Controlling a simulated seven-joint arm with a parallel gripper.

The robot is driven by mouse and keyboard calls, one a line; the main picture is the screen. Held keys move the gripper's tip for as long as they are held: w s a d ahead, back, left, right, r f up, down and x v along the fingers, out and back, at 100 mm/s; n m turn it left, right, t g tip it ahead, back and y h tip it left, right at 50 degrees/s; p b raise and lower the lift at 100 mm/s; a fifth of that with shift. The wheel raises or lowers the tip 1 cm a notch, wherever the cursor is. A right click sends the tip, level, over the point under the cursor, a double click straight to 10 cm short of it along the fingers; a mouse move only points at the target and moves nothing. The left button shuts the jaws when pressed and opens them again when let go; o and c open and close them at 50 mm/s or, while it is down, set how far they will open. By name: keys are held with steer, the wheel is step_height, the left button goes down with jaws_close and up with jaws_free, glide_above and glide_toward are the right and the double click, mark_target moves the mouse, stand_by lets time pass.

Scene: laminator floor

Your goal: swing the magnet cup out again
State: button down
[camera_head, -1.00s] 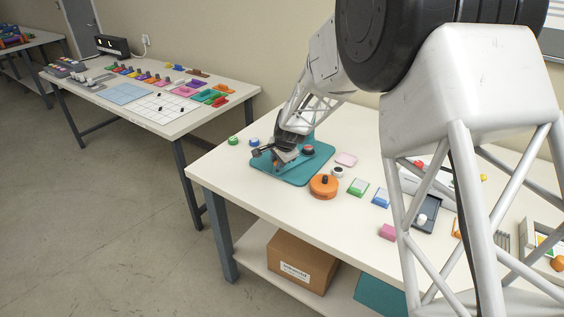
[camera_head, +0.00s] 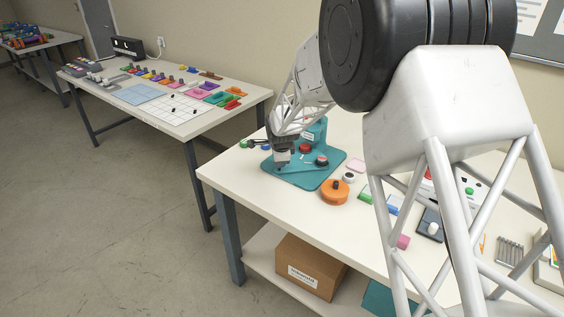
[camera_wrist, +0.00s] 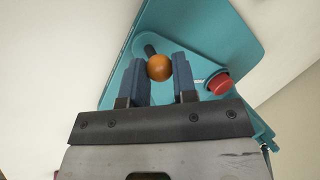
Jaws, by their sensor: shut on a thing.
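A teal fixture has a flat base plate (camera_head: 312,178) on the table and a raised part (camera_head: 318,130) behind my gripper. A round red part (camera_head: 321,160) sits on the base plate. Another red part (camera_head: 305,149) shows close to my gripper (camera_head: 281,158), which is low over the plate's left side. In the wrist view, an orange ball knob (camera_wrist: 159,68) with a dark rod sits between the two blue fingers of my gripper (camera_wrist: 160,82), shut on it. A red button-like part (camera_wrist: 219,84) is right of the fingers. I cannot make out which part is the magnet cup.
An orange round thing (camera_head: 335,192) with a black knob stands just in front of the plate. A second table (camera_head: 150,95) stands at the left, across a floor gap.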

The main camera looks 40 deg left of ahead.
steer(key=shift+w+a+m+t+h, duration=0.25)
steer(key=shift+w+a+m, duration=0.1)
steer(key=shift+a+m, duration=0.45)
steer(key=shift+w+a+m+t+h, duration=0.15)
steer(key=shift+w+a+m+h, duration=0.25)
steer(key=shift+m, duration=0.6)
steer(key=shift+a+r, duration=0.1)
steer(key=shift+a, duration=0.05)
steer(key=c, duration=0.9)
jaws_free()
steer(key=shift+s, duration=0.1)
steer(key=v, duration=0.7)
steer(key=shift+r, duration=0.35)
